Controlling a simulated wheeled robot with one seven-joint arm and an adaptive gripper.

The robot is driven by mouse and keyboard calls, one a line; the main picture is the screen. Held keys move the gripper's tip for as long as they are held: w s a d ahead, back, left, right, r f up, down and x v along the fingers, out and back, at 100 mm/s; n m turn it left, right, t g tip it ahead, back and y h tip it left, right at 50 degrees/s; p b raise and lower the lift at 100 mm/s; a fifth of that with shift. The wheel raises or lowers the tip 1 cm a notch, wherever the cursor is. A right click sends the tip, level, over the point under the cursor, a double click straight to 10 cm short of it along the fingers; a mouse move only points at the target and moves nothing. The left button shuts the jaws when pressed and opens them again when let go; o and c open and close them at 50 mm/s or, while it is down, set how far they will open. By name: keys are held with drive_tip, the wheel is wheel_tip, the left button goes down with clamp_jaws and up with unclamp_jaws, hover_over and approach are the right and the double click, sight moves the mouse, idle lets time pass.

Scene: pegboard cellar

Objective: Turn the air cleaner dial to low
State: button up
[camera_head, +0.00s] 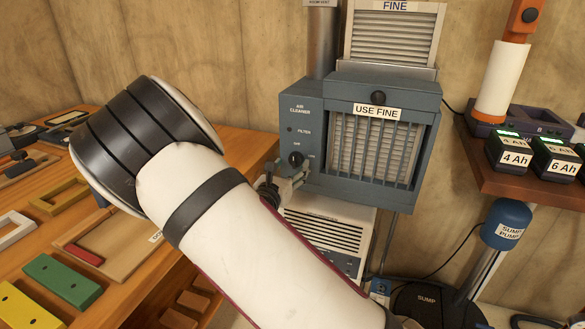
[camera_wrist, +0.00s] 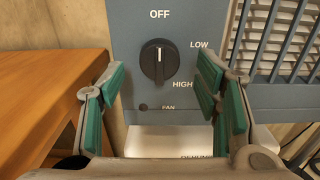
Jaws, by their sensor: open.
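The air cleaner (camera_head: 357,130) is a blue-grey box on the wall with a "USE FINE" label on its grille. Its black dial (camera_wrist: 159,61) is in the upper middle of the wrist view, with its white mark pointing up at OFF. LOW is printed to the upper right and HIGH to the lower right. The dial also shows in the head view (camera_head: 296,159). My gripper (camera_wrist: 160,85) is open, its green-padded fingers to the left and right of the dial, apart from it. In the head view my arm hides part of the gripper.
A wooden bench (camera_head: 240,150) with colored blocks lies to the left. A white unit (camera_head: 330,235) stands below the air cleaner. A shelf (camera_head: 540,185) with batteries and a blue sump pump (camera_head: 507,224) are to the right.

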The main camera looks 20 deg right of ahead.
drive_tip(key=shift+x, duration=1.2)
drive_tip(key=c, duration=1.2)
